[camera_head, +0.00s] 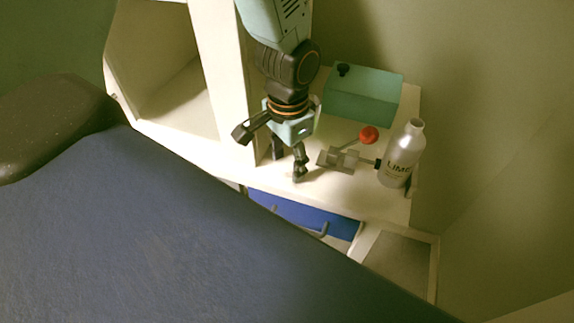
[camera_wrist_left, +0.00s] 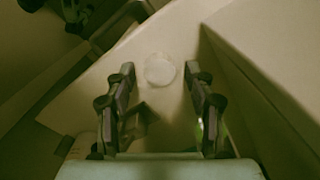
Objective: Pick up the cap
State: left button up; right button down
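The cap (camera_wrist_left: 159,69) is a small, pale, round piece lying on the light shelf top. In the left wrist view it sits between the two fingertips and a little beyond them, with a gap on each side. I cannot make it out in the head view, where the gripper may hide it. My left gripper (camera_head: 289,166) points down over the shelf top, open and empty, its fingers apart. My right gripper is not in view.
A silver bottle (camera_head: 403,155) marked LIME stands at the right of the shelf top (camera_head: 385,208). A grey device (camera_head: 340,159) with a red ball (camera_head: 369,135) lies beside it. A green box (camera_head: 363,97) stands behind. A tall cream panel (camera_head: 222,70) rises left of the gripper.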

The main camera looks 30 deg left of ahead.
pick_arm(q)
jog(key=shift+s+d+r, duration=0.1)
jog(key=shift+s, duration=0.05)
jog(key=c, duration=0.3)
jog(key=shift+c, duration=1.4)
